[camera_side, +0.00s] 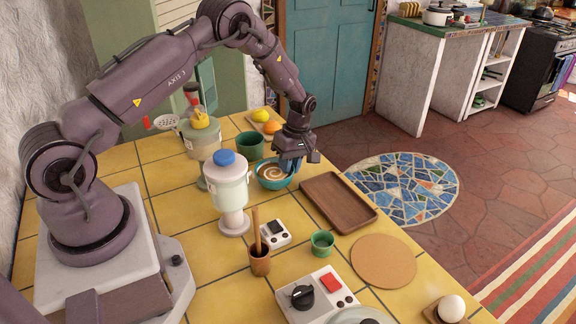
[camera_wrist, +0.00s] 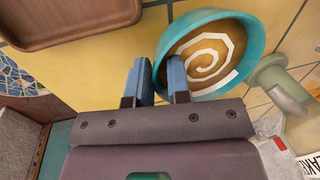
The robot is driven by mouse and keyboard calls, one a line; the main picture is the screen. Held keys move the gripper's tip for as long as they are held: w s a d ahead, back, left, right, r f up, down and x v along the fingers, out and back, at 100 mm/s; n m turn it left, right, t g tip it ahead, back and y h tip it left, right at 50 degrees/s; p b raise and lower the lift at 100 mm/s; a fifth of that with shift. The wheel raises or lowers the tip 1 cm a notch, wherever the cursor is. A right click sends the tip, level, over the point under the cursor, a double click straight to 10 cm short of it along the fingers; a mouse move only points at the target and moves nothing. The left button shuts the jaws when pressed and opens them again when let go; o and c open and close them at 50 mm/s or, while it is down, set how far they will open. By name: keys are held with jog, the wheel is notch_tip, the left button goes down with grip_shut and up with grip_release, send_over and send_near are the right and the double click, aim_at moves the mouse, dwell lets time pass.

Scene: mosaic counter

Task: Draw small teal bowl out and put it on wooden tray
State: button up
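The small teal bowl (camera_side: 268,184) stands on the yellow tiled counter, left of the wooden tray, and holds something brown with a pale spiral. In the wrist view the bowl (camera_wrist: 247,76) is at the upper right. My gripper (camera_side: 290,168) points down at the bowl's right side. In the wrist view my gripper's fingers (camera_wrist: 158,72) are apart, one over the inside of the bowl and one outside, with the near rim between them. I cannot tell whether they touch it. The brown wooden tray (camera_side: 338,200) lies empty; its edge shows in the wrist view (camera_wrist: 70,38).
A pale blue-topped dispenser (camera_side: 229,190) stands close left of the bowl. A green pot (camera_side: 250,146) and a board with fruit (camera_side: 262,124) are behind. A green cup (camera_side: 322,243) and round cork mat (camera_side: 383,262) are in front. The counter edge is beyond the tray.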

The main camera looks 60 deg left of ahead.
jog(key=o, duration=0.3)
jog(key=v, duration=1.3)
jog(key=s+d+r+m+t, duration=0.2)
jog(key=s+d+r+m, duration=0.3)
jog(key=s, duration=0.3)
jog(key=s+d+r+m+t, duration=0.3)
jog(key=s+d+r+m, duration=0.2)
jog(key=s+r+m, duration=0.2)
jog(key=s+d+r+m+t, duration=0.3)
jog(key=s+d+r+m, duration=0.2)
jog(key=s+r, duration=0.3)
jog(key=shift+s+d+r+m, duration=0.25)
jog(key=shift+s+m, duration=0.65)
jog(key=shift+s, duration=0.3)
